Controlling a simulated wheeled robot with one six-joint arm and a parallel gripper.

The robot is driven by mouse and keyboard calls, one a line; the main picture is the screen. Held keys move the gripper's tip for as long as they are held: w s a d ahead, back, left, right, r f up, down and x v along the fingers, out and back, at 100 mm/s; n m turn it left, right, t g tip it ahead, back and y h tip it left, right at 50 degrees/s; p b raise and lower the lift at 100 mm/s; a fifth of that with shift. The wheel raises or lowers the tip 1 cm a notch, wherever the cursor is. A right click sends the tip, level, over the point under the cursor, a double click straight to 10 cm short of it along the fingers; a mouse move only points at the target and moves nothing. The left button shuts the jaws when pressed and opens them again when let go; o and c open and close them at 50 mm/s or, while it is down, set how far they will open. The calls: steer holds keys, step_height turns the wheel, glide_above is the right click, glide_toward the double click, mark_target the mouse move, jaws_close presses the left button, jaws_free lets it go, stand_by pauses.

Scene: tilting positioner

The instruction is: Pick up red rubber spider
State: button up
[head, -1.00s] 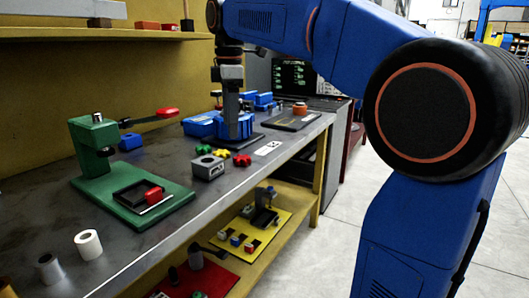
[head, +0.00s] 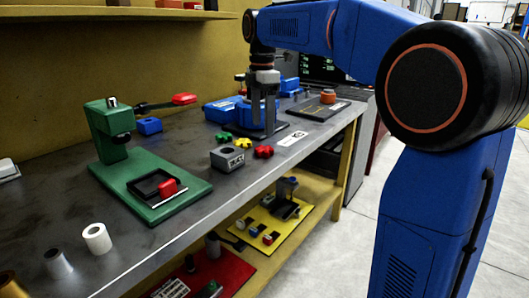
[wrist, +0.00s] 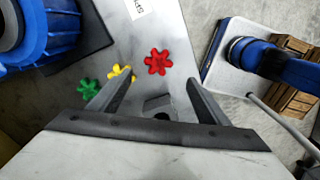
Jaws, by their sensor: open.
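The red rubber spider (wrist: 158,62) lies on the grey bench as a flat star shape with several rounded lobes. In the head view the red spider (head: 264,152) is on the bench near its front edge, right of a grey block with a hole (head: 227,158). My gripper (head: 264,128) points down above the bench, behind the spider in the picture. In the wrist view my gripper (wrist: 160,92) is open and empty, with the red spider beyond the fingertips, between their lines. A yellow spider (wrist: 120,74) and a green spider (wrist: 89,88) lie to its left.
A blue positioner (wrist: 40,35) on a dark plate stands close by at the upper left of the wrist view. A green press (head: 150,180) stands on the bench at left. A white label (head: 291,139) lies right of the spider. The bench edge is near.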

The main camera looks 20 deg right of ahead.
mark_target(263, 148)
steer(key=shift+w+d+f, duration=0.1)
steer(key=shift+w+f, duration=0.05)
steer(key=shift+f, duration=1.9)
steer(key=shift+w+d+f, duration=0.1)
steer(key=shift+f, duration=1.9)
steer(key=c, duration=1.2)
